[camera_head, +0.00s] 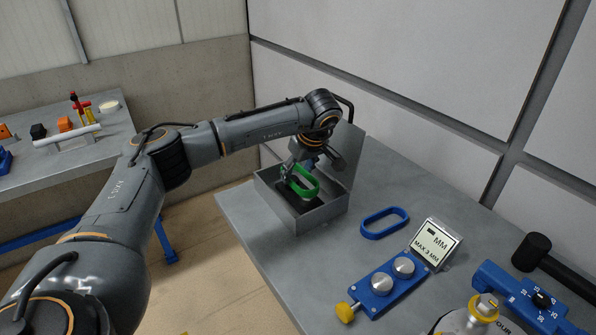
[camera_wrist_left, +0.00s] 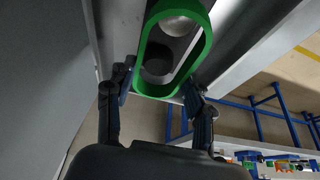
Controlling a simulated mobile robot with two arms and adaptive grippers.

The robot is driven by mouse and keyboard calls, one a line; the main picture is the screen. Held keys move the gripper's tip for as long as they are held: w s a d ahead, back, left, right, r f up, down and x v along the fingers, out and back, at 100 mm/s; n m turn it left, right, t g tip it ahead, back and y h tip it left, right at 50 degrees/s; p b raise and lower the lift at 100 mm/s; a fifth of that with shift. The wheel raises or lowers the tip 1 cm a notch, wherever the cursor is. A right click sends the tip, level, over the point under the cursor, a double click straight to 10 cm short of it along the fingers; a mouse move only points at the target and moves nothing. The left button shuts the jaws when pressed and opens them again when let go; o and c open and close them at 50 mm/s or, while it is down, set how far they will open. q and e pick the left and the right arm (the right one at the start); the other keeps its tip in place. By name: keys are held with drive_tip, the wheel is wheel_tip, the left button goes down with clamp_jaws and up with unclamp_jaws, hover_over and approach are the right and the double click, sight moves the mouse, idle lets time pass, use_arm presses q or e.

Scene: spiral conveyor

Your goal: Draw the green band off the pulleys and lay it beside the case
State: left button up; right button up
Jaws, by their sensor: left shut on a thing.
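The green band (camera_head: 304,194) is a long loop over the open grey case (camera_head: 325,213). My left gripper (camera_head: 297,170) is shut on one end of it; in the left wrist view its fingers (camera_wrist_left: 160,88) lie on either side of the near end of the band (camera_wrist_left: 210,40). Through the loop I see a silver pulley (camera_wrist_left: 178,25) and a darker round one (camera_wrist_left: 158,66) on a dark base. In the head view the band looks tilted and raised above the dark base in the case. My right gripper is not in view.
A blue band (camera_head: 384,223) lies on the grey table (camera_head: 265,265) right of the case. Near it are a blue plate with two silver pulleys (camera_head: 382,285), a small sign (camera_head: 436,243), a black mallet (camera_head: 533,251) and a blue gauge (camera_head: 520,298). The table before the case is clear.

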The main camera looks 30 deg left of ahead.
use_arm(q)
wheel_tip(320, 180, up, 4)
drive_tip(key=p, duration=0.3)
idle(0.4)
idle(0.4)
